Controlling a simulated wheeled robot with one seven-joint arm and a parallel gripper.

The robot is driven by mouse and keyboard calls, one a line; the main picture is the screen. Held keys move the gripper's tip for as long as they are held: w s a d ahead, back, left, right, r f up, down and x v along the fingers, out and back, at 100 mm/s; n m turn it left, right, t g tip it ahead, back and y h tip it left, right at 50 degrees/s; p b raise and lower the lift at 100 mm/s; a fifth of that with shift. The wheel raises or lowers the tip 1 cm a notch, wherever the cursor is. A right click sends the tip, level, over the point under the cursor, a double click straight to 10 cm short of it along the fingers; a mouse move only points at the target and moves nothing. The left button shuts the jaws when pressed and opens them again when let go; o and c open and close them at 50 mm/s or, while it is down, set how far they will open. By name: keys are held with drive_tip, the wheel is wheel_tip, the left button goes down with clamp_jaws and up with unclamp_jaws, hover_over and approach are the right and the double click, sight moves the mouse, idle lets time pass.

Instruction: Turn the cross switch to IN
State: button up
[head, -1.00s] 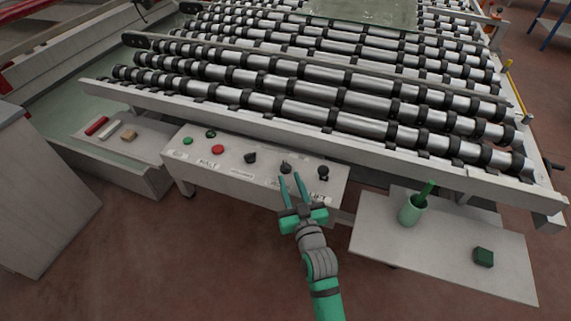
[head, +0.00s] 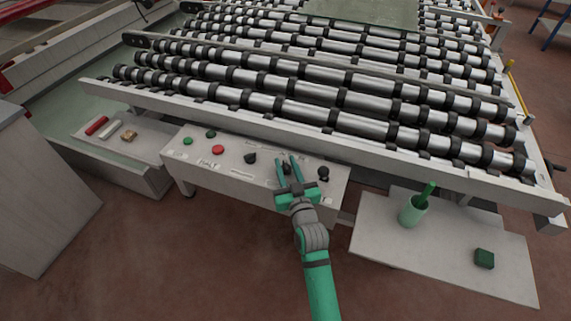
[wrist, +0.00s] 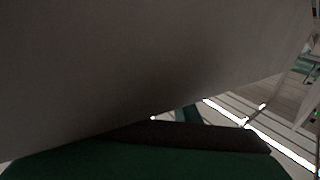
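The control panel (head: 225,173) is a pale box under the roller table. It carries a row of black knobs. The middle black knob (head: 287,169) shows between the fingers of my gripper (head: 288,161), which reach over the panel from the front. The label under this knob is hidden by my gripper, so I cannot read whether it is the cross switch or where IN lies. The fingers are spread, one on each side of the knob; I cannot tell if they touch it. In the wrist view a grey surface (wrist: 130,60) fills most of the picture and the knob is not seen.
A left black knob (head: 250,158), a right black knob (head: 323,173), a red button (head: 218,149) and a green button (head: 187,141) share the panel. The roller table's front rail (head: 300,139) runs just behind. A side shelf (head: 440,262) holds a green cup (head: 412,211) and block (head: 484,258).

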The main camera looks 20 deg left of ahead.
drive_tip(key=shift+w, duration=0.2)
drive_tip(key=shift+a, duration=0.1)
drive_tip(key=shift+s+a, duration=0.1)
clamp_jaws()
